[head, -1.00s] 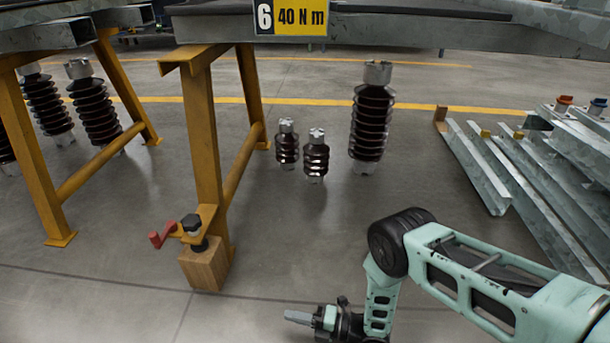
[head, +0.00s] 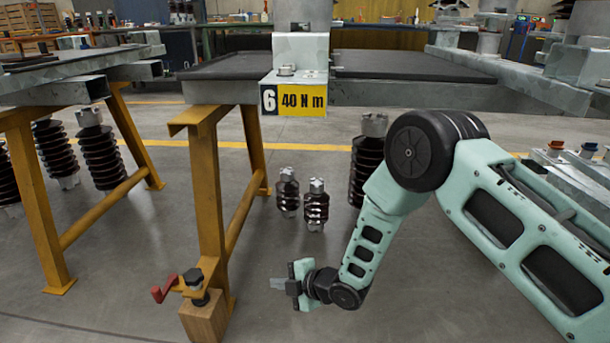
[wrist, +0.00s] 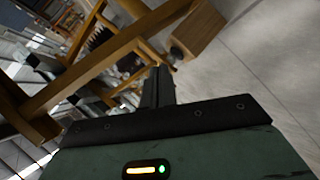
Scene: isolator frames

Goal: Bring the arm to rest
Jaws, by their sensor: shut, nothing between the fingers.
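My gripper (head: 277,284) is low in the middle of the head view, pointing left toward the yellow trestle leg. Its fingers are together with nothing between them, and it is apart from everything around it. My arm bends down to it from the right. In the wrist view the closed fingers (wrist: 158,86) stick out past the dark edge of the gripper body, with a wooden block beyond them.
Dark insulators (head: 316,206) stand on the floor behind. A frame with a 40 N m sign (head: 302,99) is above. Floor in front is clear.

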